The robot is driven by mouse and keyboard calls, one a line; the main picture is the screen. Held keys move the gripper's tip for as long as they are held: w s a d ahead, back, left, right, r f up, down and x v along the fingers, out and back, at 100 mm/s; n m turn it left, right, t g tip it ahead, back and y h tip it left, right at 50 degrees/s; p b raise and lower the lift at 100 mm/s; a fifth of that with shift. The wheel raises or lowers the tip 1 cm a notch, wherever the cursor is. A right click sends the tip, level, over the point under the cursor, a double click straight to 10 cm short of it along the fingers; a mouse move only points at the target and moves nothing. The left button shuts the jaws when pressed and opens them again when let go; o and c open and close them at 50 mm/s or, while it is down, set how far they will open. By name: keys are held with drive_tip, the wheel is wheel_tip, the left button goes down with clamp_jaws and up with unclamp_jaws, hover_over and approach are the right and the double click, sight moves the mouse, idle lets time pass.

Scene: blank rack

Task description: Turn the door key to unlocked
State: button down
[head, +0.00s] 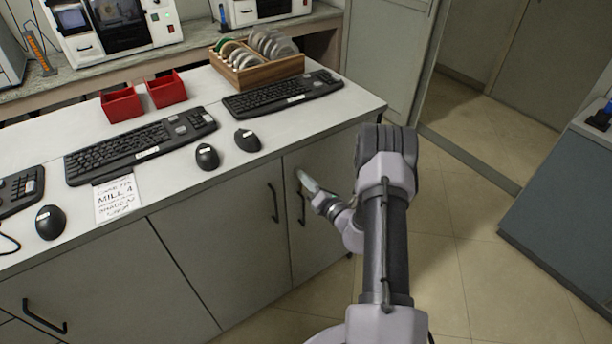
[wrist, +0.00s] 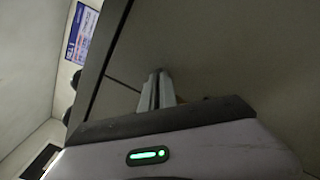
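My gripper (head: 303,178) reaches the upper part of the right grey cabinet door (head: 322,155) under the counter, its fingertips at or very near the door face. In the wrist view the two fingers (wrist: 160,78) lie close together with a thin dark line between them, tips against or near the grey panel (wrist: 215,50). I cannot make out the door key or its lock in either view; the fingers may hide it. Whether anything thin is between the fingertips cannot be seen.
A dark bar handle (head: 301,207) is just below my gripper, and another handle (head: 273,202) is on the door to the left. The white counter (head: 240,185) overhangs above, with keyboards, mice, red bins (head: 122,104) and a wooden rack (head: 257,72). Tiled floor (head: 470,240) is clear at right.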

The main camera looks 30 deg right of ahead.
drive_tip(key=shift+f+m+p, duration=0.1)
drive_tip(key=shift+m+p, duration=1.25)
drive_tip(key=shift+m, duration=2.95)
